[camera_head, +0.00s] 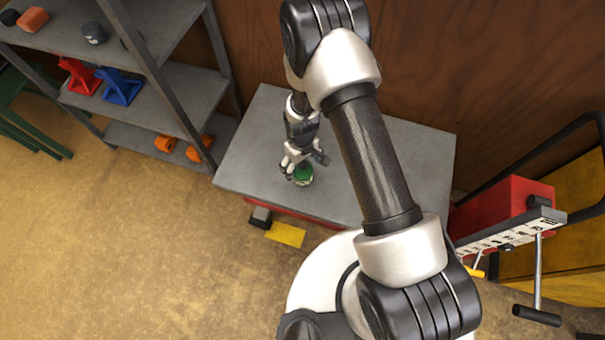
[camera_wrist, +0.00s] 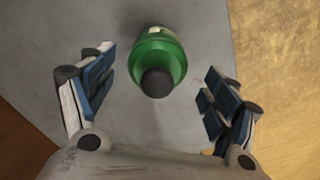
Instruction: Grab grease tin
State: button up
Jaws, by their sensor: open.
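The grease tin, a green container (camera_wrist: 160,57) with a dark round cap and a pale band, stands on a grey tabletop (camera_head: 248,150). It also shows in the head view (camera_head: 303,173), partly covered by my gripper. My gripper (camera_head: 304,160) is open and close over the tin. In the wrist view one finger is on each side, the tin lies between the fingertips, and gaps show on both sides. No contact shows. The tin's lower body is partly hidden under its cap and shoulder.
A grey shelf unit (camera_head: 150,87) with a red stand (camera_head: 80,76), a blue stand (camera_head: 121,88) and orange items is at the left. A red box (camera_head: 503,209) with a handle is at the right. A wooden wall stands behind the table.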

aim_at(303, 170)
notch_tip(303, 170, down, 4)
jog(key=shift+d+r+b, duration=0.1)
jog(key=shift+d+b, duration=0.05)
jog(key=shift+b, duration=0.5)
jog(key=shift+c, duration=0.2)
jog(key=c, duration=1.4)
jog(key=shift+c, duration=0.2)
